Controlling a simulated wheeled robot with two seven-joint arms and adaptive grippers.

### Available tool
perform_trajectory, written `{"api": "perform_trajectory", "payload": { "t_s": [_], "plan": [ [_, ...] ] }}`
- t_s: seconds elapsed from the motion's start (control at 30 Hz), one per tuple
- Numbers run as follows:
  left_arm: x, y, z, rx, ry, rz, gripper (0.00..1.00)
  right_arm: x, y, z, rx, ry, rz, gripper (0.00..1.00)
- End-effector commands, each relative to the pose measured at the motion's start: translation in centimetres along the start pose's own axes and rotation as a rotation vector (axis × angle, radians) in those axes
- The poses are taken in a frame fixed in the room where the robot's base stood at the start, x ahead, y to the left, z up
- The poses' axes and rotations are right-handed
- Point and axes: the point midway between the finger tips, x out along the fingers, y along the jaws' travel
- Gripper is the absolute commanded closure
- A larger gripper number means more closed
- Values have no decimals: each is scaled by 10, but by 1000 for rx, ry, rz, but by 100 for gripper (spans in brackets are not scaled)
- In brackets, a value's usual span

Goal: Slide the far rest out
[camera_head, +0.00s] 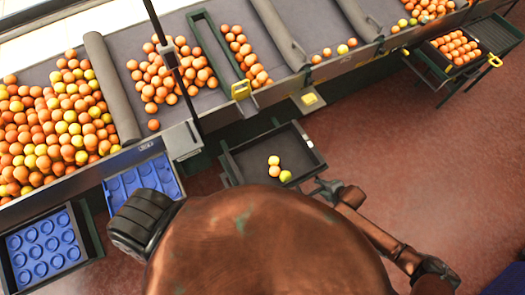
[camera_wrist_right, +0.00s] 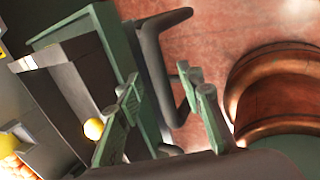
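A dark tray (camera_head: 312,158) with a few oranges and a green-yellow fruit sits on a green-edged rest below the conveyor. Farther off at the right, another rest (camera_head: 496,33) with a yellow handle (camera_head: 495,60) stands out from the conveyor beside a crate of oranges. My right gripper (camera_head: 328,187) is at the near right corner of the closer tray. In the right wrist view, its two green fingers (camera_wrist_right: 160,80) are spread apart, with a dark looped bar (camera_wrist_right: 146,55) between and beyond them; contact cannot be told.
The conveyor (camera_head: 228,15) carries many oranges behind grey dividers. Blue cupped trays (camera_head: 45,248) lie at the left. A thin dark post (camera_head: 172,60) rises before the conveyor. The red floor (camera_head: 400,130) is clear to the right of the closer tray.

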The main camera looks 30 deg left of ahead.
Motion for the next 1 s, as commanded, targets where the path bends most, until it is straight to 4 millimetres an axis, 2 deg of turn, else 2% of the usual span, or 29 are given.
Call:
{"api": "perform_trajectory", "payload": {
  "t_s": [0.1, 0.47, 1.0],
  "plan": [
    [0, 0, 0, 0, 0, 0, 73, 0, 0, 0, 0, 0, 1, 56],
    [-4, 0, -1, 0, 0, 0, 73, -4, 3, 0, -1, 0, 1, 56],
    [-42, -2, -7, 0, 6, -1, 73, -40, 22, 0, -1, 0, 1, 56]
  ]
}}
